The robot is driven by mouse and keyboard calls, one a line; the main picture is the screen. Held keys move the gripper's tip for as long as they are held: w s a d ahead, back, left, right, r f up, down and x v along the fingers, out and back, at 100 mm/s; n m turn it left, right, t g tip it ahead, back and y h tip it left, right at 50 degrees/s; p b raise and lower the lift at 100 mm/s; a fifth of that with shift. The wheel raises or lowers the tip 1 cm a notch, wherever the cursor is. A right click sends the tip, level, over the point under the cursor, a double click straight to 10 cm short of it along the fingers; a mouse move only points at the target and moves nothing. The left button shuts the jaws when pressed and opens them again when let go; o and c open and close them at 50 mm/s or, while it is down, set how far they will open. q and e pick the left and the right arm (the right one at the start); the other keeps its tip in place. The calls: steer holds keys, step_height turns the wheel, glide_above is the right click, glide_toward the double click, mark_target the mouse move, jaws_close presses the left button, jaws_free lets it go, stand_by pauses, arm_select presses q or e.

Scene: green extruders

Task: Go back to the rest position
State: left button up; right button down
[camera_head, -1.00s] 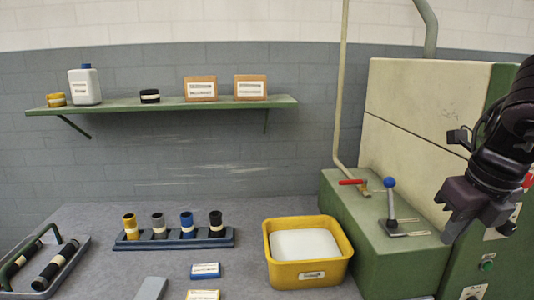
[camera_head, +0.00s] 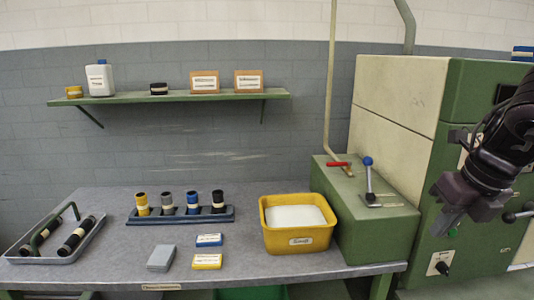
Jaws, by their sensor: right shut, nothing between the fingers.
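My right gripper (camera_head: 449,215) hangs at the right of the head view, in front of the green machine (camera_head: 390,110). Its dark fingers point down and to the left, are shut, and hold nothing. It is apart from the blue-knobbed lever (camera_head: 368,180), which stands to its left. My left gripper is not in the head view.
The grey table (camera_head: 110,272) bears a yellow bin (camera_head: 299,240) with white contents, a blue rack (camera_head: 180,218) of several tubes, a tray (camera_head: 60,256) with black rollers, and small boxes. A green shelf (camera_head: 175,100) hangs on the wall. The table's front edge shows.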

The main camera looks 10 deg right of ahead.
steer(key=w+d+f+m+t+y, duration=0.45)
steer(key=w+d+f+m, duration=0.45)
steer(key=w+f, duration=0.45)
steer(key=s+d+f+m+t+h, duration=0.15)
steer(key=f+m, duration=0.25)
steer(key=f, duration=0.6)
steer(key=s+d+f+m+h, duration=0.1)
steer(key=s+d+f+m, duration=0.15)
steer(key=f, duration=0.75)
steer(key=s+d+f+m+h, duration=0.1)
steer(key=d+f+m, duration=0.3)
steer(key=f, duration=0.7)
steer(key=s+a+f+m+g+h, duration=0.15)
steer(key=s+a+f+m, duration=0.3)
steer(key=s+f, duration=0.55)
steer(key=s+a+f+m+g+h, duration=0.1)
steer(key=s+a+f+m+g, duration=0.15)
steer(key=s+a+f, duration=0.75)
steer(key=s+a+f+m+g, duration=0.4)
steer(key=s+a+f+m, duration=0.2)
steer(key=s+a+f, duration=1.1)
steer(key=s+a, duration=0.1)
steer(key=s, duration=0.2)
steer(key=shift+s+a+g, duration=0.25)
steer(key=shift+s+g, duration=0.05)
steer(key=shift+s, duration=0.05)
